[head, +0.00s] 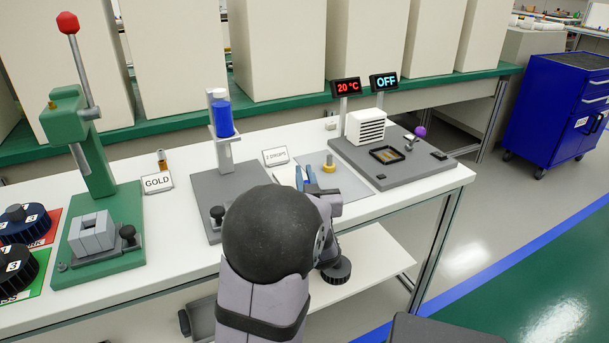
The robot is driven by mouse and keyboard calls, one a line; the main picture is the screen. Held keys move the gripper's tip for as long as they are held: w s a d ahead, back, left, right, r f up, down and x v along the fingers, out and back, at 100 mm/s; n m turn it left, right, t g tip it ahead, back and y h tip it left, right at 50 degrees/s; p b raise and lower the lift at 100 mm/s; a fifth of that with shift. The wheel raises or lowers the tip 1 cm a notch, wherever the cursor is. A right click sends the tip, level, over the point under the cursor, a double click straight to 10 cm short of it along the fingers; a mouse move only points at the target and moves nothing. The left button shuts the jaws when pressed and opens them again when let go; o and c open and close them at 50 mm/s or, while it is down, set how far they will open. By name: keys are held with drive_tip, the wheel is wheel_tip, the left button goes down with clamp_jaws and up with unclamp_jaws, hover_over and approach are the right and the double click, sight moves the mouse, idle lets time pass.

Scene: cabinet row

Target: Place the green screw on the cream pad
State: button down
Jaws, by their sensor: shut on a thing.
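My gripper (306,179) shows only in part, as blue fingers beyond my dark, rounded arm joint. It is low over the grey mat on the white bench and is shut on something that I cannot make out. I see no green screw anywhere; the area at the fingertips is small and partly covered by my arm. A pale patch (287,175) just left of the fingers may be the cream pad, but I cannot tell.
Left of my arm is a grey stand with a blue bottle (222,118); farther left is a green lever press (97,215). At right, a grey base (418,171) carries a white vented box (366,127) and a purple-knobbed lever. Small signs stand along the bench.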

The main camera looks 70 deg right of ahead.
drive_tip(key=c, duration=1.8)
unclamp_jaws()
drive_tip(key=shift+f, duration=0.1)
drive_tip(key=shift+s+a+r, duration=0.1)
drive_tip(key=shift+r, duration=0.15)
drive_tip(key=p+v, duration=0.1)
drive_tip(key=v, duration=0.8)
drive_tip(key=shift+f+b, duration=0.25)
drive_tip(key=shift+b, duration=0.65)
drive_tip(key=shift+a+b, duration=0.3)
drive_tip(key=shift+b, duration=0.95)
drive_tip(key=a+b, duration=0.1)
drive_tip(key=b, duration=0.3)
drive_tip(key=shift+s+a, duration=0.1)
drive_tip(key=shift+s, duration=0.25)
drive_tip(key=shift+s+a+r+b, duration=0.1)
drive_tip(key=shift+s+a+b, duration=0.15)
drive_tip(key=shift+b, duration=0.35)
drive_tip(key=shift+a+r, duration=0.1)
